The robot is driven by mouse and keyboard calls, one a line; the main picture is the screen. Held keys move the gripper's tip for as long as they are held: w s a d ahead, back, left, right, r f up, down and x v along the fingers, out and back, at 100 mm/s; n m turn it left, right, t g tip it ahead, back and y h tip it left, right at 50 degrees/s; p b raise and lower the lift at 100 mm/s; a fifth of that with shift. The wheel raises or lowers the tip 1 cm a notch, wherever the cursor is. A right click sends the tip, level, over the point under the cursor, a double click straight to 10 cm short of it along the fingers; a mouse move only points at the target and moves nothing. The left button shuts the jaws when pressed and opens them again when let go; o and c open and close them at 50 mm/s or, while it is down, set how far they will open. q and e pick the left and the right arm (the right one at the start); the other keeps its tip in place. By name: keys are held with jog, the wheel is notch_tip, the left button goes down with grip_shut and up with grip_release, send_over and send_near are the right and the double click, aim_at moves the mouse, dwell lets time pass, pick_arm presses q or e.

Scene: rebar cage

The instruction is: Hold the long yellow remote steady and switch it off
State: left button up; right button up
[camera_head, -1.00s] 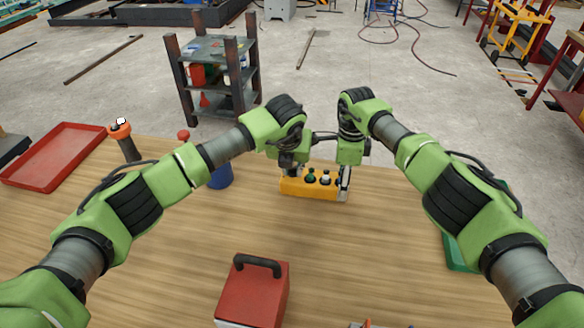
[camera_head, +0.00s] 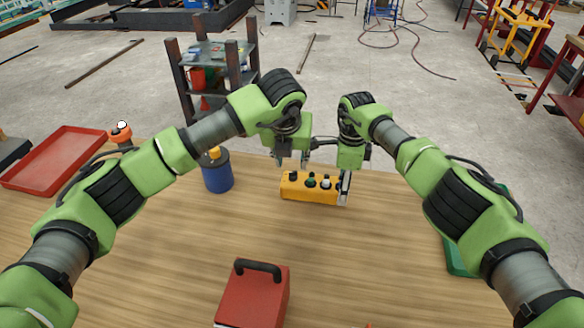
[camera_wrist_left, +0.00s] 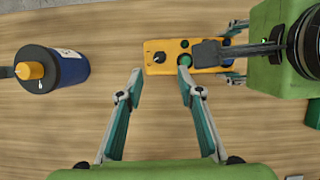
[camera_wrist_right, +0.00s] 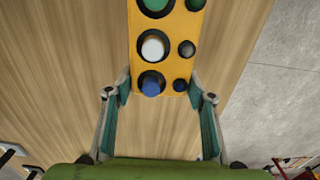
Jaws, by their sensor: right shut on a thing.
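The long yellow remote (camera_head: 312,192) lies on the wooden table with a row of round buttons on its top. In the right wrist view its near end (camera_wrist_right: 169,62) shows green, white and blue buttons and smaller dark ones. My right gripper (camera_head: 345,188) is shut on that end, with one finger (camera_wrist_right: 159,82) on each side. My left gripper (camera_head: 290,160) is open and empty, raised above the remote's left end. In the left wrist view its spread fingers (camera_wrist_left: 160,80) show beside that end (camera_wrist_left: 155,60), which carries a dark knob.
A blue canister (camera_head: 217,178) with a yellow top stands left of the remote. A red box (camera_head: 254,296) with a black handle is at the front. A red tray (camera_head: 55,158) lies far left; a green tray (camera_head: 458,250) is at right.

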pick_arm(q)
jog(key=v, duration=0.4)
pick_arm(e)
jog(key=o, duration=1.5)
jog(key=shift+r, duration=0.15)
